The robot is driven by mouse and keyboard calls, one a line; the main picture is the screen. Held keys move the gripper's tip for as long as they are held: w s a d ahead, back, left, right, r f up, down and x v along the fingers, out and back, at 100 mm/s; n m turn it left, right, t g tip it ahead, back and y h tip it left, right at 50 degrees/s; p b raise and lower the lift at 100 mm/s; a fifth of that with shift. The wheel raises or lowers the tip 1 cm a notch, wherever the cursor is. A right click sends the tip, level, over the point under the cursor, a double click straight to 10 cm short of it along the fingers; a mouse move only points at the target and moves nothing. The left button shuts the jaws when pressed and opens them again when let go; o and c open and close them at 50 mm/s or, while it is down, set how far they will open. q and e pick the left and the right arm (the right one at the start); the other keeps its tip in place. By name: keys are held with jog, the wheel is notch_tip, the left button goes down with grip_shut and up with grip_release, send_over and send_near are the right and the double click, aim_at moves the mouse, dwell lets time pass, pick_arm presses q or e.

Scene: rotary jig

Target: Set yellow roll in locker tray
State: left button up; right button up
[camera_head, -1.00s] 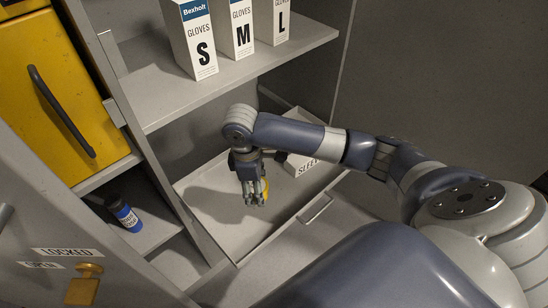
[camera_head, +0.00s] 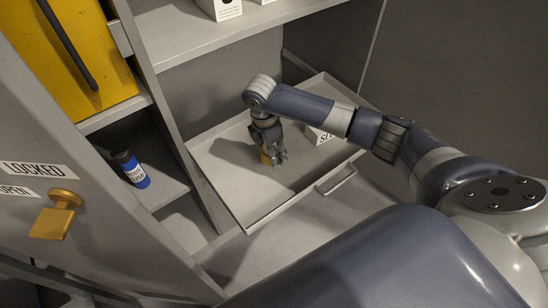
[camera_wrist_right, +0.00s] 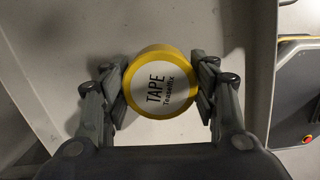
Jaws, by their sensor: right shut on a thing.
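The yellow roll (camera_wrist_right: 160,82) is a tape roll with a white face reading "TAPE". My right gripper (camera_wrist_right: 162,88) is shut on it, one finger at each side in the right wrist view. In the head view my right gripper (camera_head: 271,157) is over the locker tray (camera_head: 227,178), a grey pull-out tray with a front handle. Only a sliver of the roll (camera_head: 265,156) shows beside the fingers there. I cannot tell whether the roll touches the tray floor. My left gripper is not in view.
A white box (camera_head: 318,136) labelled with partly hidden letters sits at the back right of the tray. A shelf (camera_head: 215,40) with glove boxes is above. The tray's front left floor is clear.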

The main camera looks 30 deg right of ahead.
notch_tip(320, 180, down, 3)
jog(key=shift+f+b, duration=0.15)
jog(key=shift+b, duration=0.3)
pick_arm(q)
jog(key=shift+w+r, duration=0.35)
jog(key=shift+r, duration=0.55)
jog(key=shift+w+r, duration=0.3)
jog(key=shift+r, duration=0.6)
pick_arm(e)
jog(key=shift+f, duration=0.4)
jog(key=shift+f, duration=0.15)
jog(key=o, duration=1.2)
jog(key=shift+c, duration=0.2)
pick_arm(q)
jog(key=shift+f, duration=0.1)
pick_arm(e)
jog(key=shift+r, duration=0.45)
pick_arm(q)
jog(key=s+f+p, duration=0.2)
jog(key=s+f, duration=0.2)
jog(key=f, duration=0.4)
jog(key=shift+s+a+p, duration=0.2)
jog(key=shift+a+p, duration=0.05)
jog(key=shift+p, duration=0.1)
pick_arm(e)
jog(key=r, duration=0.3)
jog(key=a+r, duration=0.1)
jog(key=r, duration=0.7)
jog(key=shift+a+r, duration=0.15)
jog(key=shift+a, duration=0.1)
